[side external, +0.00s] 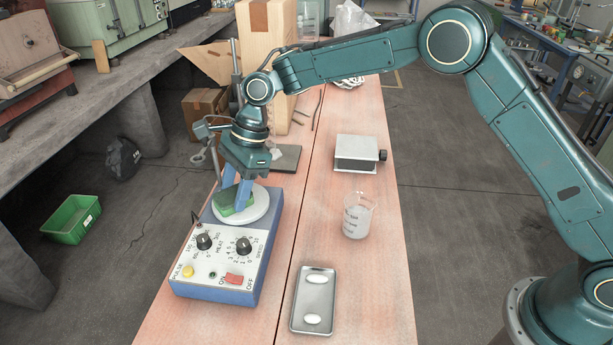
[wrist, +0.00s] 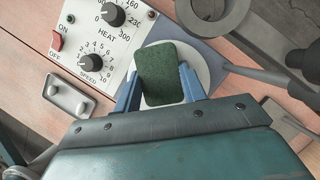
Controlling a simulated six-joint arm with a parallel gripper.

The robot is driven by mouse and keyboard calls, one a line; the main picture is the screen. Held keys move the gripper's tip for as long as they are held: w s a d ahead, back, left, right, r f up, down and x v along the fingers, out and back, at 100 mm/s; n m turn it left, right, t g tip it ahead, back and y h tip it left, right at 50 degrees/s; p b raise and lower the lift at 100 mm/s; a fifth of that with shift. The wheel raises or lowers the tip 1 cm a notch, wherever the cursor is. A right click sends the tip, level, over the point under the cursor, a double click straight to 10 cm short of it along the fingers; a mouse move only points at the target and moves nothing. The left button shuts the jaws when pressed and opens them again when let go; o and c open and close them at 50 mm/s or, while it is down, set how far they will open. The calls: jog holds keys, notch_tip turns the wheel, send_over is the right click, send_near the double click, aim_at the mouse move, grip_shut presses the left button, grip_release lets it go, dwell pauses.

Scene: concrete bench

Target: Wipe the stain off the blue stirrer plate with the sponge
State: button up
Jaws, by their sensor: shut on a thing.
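The blue stirrer plate (side external: 217,285) stands on the bench at the lower left in the side view, with knobs on its front panel. Its round white top (side external: 260,208) also shows in the wrist view (wrist: 206,70). My gripper (side external: 237,200) is over the white top, pointing down, shut on a green sponge (side external: 226,197). In the wrist view the sponge (wrist: 164,72) sits between the two blue fingers and covers much of the white top. The sponge is at or just above the top; I cannot tell if it touches. No stain is visible; the sponge may hide it.
A beaker (side external: 357,216) stands right of the plate. A metal tray (side external: 314,300) with white stir bars lies in front of it. A grey box with a knob (side external: 356,153) is farther back. A stand's rod (side external: 235,70) rises behind the plate, near my wrist.

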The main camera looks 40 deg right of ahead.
jog(key=shift+s+a, duration=0.6)
jog(key=shift+s, duration=0.1)
jog(key=shift+s+a+r, duration=0.1)
jog(key=shift+a, duration=0.05)
jog(key=shift+r, duration=3.95)
